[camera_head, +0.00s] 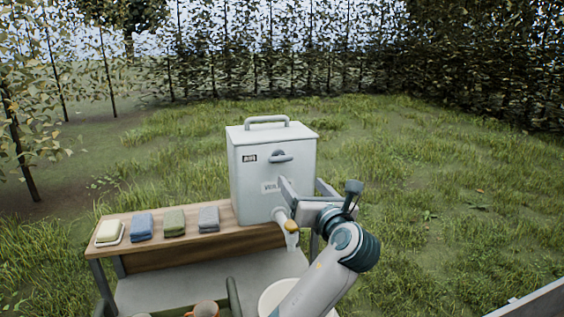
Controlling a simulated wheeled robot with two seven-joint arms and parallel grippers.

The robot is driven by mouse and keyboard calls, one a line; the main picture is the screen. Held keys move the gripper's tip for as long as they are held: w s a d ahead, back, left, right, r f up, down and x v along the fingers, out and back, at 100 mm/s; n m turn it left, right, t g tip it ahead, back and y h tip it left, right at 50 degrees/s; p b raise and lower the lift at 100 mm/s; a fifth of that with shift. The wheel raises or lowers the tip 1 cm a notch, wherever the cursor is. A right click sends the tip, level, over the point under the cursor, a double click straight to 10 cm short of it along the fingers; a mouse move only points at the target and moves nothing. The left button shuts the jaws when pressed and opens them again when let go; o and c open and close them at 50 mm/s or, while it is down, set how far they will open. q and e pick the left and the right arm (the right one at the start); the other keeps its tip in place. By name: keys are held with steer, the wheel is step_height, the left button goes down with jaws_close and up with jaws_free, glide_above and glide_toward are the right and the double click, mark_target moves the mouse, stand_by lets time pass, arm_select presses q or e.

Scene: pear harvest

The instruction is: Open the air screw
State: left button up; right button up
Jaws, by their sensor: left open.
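A white box-shaped water tank (263,185) with a top handle stands at the right end of the wooden bench. The air screw (282,156), a grey knob with a crossbar, sits high on its front face beside a small dark label (249,158). Low on the front is a tap (291,226) with a yellowish part; a pale streak below it may be water. My left gripper (307,188) is open and empty, in front of the tank's lower right side. It is below and right of the air screw, apart from it. My right gripper is not in view.
A soap dish (109,233) and folded blue (142,227), green (174,222) and grey (209,218) cloths lie on the bench (190,254). A white basin (270,297) and a cup (206,309) are lower down. Grass is open to the right.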

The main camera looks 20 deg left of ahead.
arm_select(q)
steer(key=shift+w, duration=0.1)
steer(key=p, duration=0.6)
glide_toward(282, 160)
steer(key=x, duration=0.8)
steer(key=shift+r, duration=0.1)
steer(key=shift+p+x, duration=0.35)
steer(key=shift+x, duration=0.45)
steer(key=shift+c, duration=0.2)
steer(key=c, duration=0.7)
